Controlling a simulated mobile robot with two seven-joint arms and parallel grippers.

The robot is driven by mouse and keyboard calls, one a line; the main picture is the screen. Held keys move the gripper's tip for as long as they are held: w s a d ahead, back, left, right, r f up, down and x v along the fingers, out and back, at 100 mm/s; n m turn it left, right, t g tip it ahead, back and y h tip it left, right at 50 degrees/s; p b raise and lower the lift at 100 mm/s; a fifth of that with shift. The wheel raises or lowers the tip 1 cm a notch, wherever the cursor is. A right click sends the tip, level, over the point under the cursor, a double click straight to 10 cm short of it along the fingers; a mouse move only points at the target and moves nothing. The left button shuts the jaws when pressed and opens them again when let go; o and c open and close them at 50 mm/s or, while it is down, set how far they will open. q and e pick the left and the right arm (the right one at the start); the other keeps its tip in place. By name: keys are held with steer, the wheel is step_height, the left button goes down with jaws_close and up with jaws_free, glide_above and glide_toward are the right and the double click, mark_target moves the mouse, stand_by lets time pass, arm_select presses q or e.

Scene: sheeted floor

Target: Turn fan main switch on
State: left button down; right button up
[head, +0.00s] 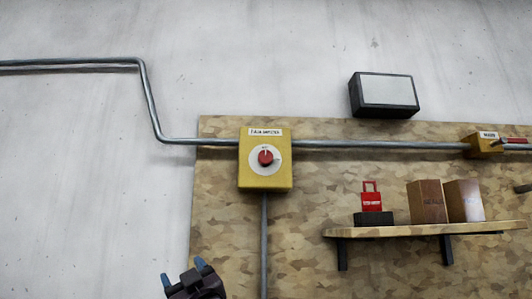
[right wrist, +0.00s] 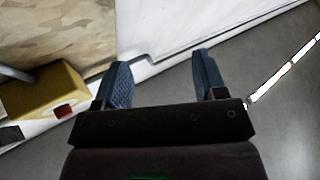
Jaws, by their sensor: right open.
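The yellow switch box (head: 265,178) is mounted on the left part of the wooden board. Its red round knob (head: 265,157) sits on a white dial, with a small white line on top of the knob pointing roughly up. A white label is above the dial, too blurred to read surely. My right gripper (head: 185,272) is at the bottom edge, below and left of the box, apart from it. In the right wrist view, its two blue fingers (right wrist: 163,80) are spread and empty. A yellow box (right wrist: 38,105) with a red knob (right wrist: 64,111) shows left of the fingers there. My left gripper is not in view.
A metal conduit (head: 370,145) runs across the board to a smaller yellow box (head: 484,146) at right. A shelf (head: 430,231) holds a red padlock-like item (head: 371,197) and two brown blocks (head: 427,203). A dark-framed box (head: 386,95) hangs above. The wall at left is bare below the conduit.

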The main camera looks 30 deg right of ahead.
steer(key=s+d+r+m+h+p, duration=0.1)
steer(key=s+d+r+m+h, duration=0.2)
steer(key=r, duration=0.8)
steer(key=s+d+r+m+g+h, duration=0.15)
steer(key=s+r+h, duration=0.35)
steer(key=r, duration=0.5)
steer(key=s+d+r+m+h+p, duration=0.1)
steer(key=s+d+r+m+h, duration=0.3)
steer(key=r, duration=0.7)
steer(key=m+g, duration=0.3)
steer(key=g, duration=0.3)
glide_toward(266, 157)
steer(key=shift+n, duration=0.25)
steer(key=p+x, duration=0.2)
steer(key=x, duration=0.5)
steer(key=shift+w+d+r+p, duration=0.1)
steer(key=shift+w+p, duration=0.2)
steer(key=shift+p, duration=0.1)
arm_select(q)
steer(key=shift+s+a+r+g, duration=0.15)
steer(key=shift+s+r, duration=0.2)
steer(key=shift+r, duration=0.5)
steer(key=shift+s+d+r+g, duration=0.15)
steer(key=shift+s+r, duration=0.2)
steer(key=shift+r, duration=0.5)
arm_select(e)
steer(key=shift+x, duration=0.75)
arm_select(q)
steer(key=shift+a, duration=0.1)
